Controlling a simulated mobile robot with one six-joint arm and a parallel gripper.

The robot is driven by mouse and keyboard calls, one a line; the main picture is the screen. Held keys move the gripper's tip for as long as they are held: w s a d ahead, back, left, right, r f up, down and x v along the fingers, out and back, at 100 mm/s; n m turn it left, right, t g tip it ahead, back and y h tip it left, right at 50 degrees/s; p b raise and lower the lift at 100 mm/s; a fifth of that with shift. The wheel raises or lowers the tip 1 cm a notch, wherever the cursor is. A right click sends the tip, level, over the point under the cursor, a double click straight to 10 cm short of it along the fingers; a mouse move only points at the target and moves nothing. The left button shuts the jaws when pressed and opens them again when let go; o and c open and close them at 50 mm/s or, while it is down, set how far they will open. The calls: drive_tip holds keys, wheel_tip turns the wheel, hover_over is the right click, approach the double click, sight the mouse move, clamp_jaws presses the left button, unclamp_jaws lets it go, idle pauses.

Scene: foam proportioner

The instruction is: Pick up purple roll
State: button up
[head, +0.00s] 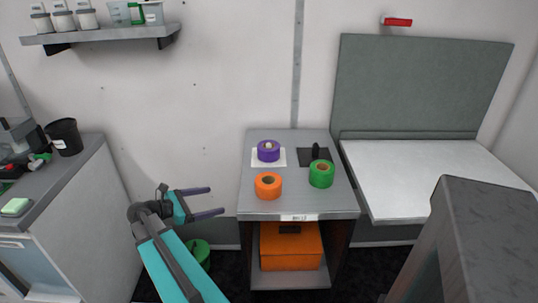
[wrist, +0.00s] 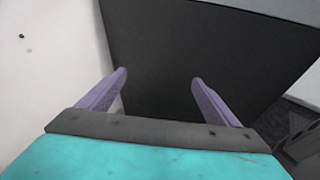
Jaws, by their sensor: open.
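The purple roll (head: 268,151) lies flat on a white square (head: 256,162) at the back left of the small grey cabinet top. The roll does not show in the wrist view.
An orange roll (head: 268,186) and a green roll (head: 321,174) stand near the purple one on the cabinet top (head: 300,205). A black square (head: 306,154) with a dark upright object lies at the back right. An orange box (head: 290,250) sits on the shelf below.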

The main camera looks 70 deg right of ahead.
drive_tip(key=s+d+r+g+h, duration=0.1)
drive_tip(key=s+d+r+g, duration=0.1)
drive_tip(key=d+r, duration=0.35)
drive_tip(key=s+d+r+g, duration=0.2)
drive_tip(key=s+r, duration=0.1)
drive_tip(key=r, duration=0.6)
drive_tip(key=m+g+b, duration=0.1)
approach(266, 146)
drive_tip(key=shift+s+d+r+y, duration=0.3)
drive_tip(key=shift+s+d+r, duration=0.1)
drive_tip(key=shift+d, duration=0.15)
drive_tip(key=shift+x, duration=4.3)
drive_tip(key=shift+f, duration=0.15)
drive_tip(key=shift+x, duration=2.6)
drive_tip(key=shift+f, duration=0.15)
drive_tip(key=c, duration=1.2)
